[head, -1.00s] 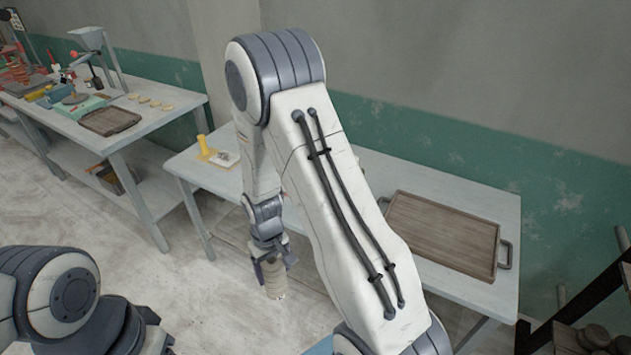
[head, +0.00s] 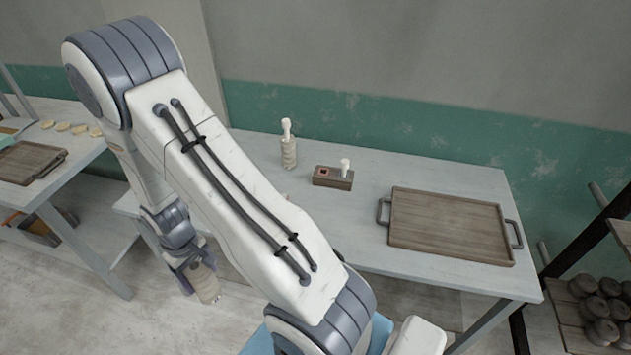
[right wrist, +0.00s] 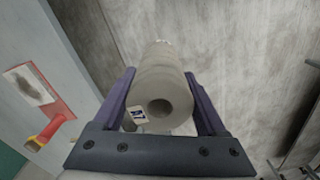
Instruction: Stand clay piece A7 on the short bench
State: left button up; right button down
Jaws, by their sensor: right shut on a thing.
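A grey-beige hollow clay cylinder (right wrist: 160,95) with a small label is held end-on in the right wrist view. In the head view the gripper (head: 192,268) and the clay (head: 206,288) hang over the floor, apart from both benches. A bench (head: 455,180) stands along the wall at right, another bench (head: 70,178) at left. I cannot tell which is the short one. My left gripper is out of view.
The right bench bears a ridged, bottle-like piece (head: 288,152), a small wooden box (head: 325,177) with a white knob and a handled wooden tray (head: 450,225). A tool with a red and yellow handle (right wrist: 42,136) lies on a bench. A dark rack (head: 590,300) stands at right.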

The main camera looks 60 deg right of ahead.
aim_at(318, 211)
jog(key=z, duration=0.45)
jog(key=i, duration=0.7)
jog(key=z, duration=1.15)
jog(key=i, duration=0.35)
jog(key=z, duration=0.35)
